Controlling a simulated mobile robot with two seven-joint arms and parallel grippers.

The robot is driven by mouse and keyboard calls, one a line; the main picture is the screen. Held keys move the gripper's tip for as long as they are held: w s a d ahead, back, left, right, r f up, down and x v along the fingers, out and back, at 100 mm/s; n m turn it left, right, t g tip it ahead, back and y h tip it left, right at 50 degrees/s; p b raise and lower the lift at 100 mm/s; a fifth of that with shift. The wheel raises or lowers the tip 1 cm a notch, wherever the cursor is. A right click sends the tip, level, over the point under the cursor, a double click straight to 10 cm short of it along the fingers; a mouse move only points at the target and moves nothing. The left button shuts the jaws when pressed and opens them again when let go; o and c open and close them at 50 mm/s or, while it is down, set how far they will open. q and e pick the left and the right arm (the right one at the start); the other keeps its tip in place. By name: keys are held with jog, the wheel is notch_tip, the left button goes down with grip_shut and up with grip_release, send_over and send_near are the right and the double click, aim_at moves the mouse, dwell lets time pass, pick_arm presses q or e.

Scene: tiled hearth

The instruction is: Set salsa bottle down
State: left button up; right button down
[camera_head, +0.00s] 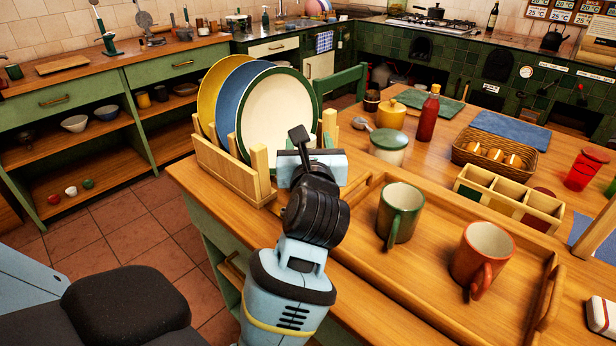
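My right gripper is not in view.
A rack (211,165) of upright plates stands at the table's left corner. A wooden tray (455,315) holds a green mug (399,213) and an orange mug (480,255). A bread basket (466,152), a divided box (510,199) and a blue cloth (510,131) lie beyond.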

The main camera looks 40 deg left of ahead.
pick_arm(q)
jog(key=shift+x, duration=0.85)
grip_shut()
